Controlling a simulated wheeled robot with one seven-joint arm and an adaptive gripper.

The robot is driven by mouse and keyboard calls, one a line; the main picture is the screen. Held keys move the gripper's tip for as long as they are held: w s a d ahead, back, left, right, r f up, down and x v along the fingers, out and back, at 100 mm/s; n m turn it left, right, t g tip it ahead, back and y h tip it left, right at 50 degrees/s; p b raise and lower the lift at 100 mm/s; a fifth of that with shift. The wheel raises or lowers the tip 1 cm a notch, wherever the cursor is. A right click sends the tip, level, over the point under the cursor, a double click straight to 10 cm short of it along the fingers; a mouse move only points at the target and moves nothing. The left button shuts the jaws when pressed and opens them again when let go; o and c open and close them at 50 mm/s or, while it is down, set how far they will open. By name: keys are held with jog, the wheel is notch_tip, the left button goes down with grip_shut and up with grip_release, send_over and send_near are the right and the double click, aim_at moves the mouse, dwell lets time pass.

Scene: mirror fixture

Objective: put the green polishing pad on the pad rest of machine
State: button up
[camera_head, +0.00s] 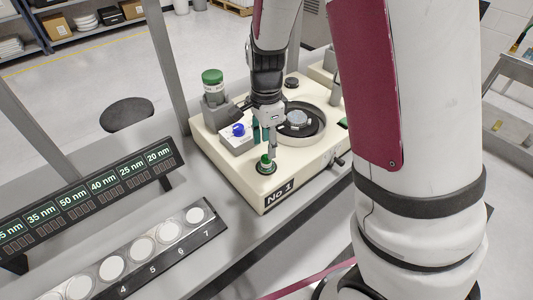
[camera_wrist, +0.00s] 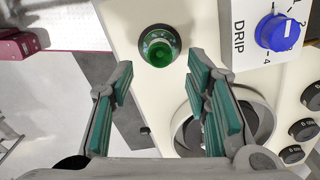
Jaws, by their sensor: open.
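My gripper (camera_head: 267,140) hangs over the front of the cream machine (camera_head: 225,150) marked "No 1". In the wrist view my gripper (camera_wrist: 160,105) is open, with its teal-lined fingers apart and nothing between them. A green round knob-like piece (camera_head: 266,160) stands on a dark round base at the machine's front left corner, just below the fingers. It also shows in the wrist view (camera_wrist: 158,46), beyond the fingertips and roughly between them. A small green patch (camera_head: 343,122) shows at the machine's right edge, partly hidden by my arm. I cannot tell which is the polishing pad, nor make out the pad rest.
A round dark-rimmed platen (camera_head: 300,121) is behind my gripper. A numbered tray of white discs (camera_head: 143,249) and a size display (camera_head: 88,199) lie at the front left.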

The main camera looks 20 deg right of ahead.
aim_at(266, 160)
jog(key=s+r+n+t+y, duration=0.1)
jog(key=s+r+n, duration=0.3)
jog(key=r, duration=0.5)
jog(key=s+r+n+t, duration=0.1)
jog(key=s+r+n, duration=0.35)
jog(key=r, duration=0.35)
jog(key=s+r+n+t+h, duration=0.1)
jog(key=s+r+n+t, duration=0.2)
jog(key=s+n, duration=0.6)
jog(key=s+r, duration=0.1)
jog(key=s, duration=0.2)
jog(key=shift+r, duration=0.4)
jog(key=shift+d, duration=0.1)
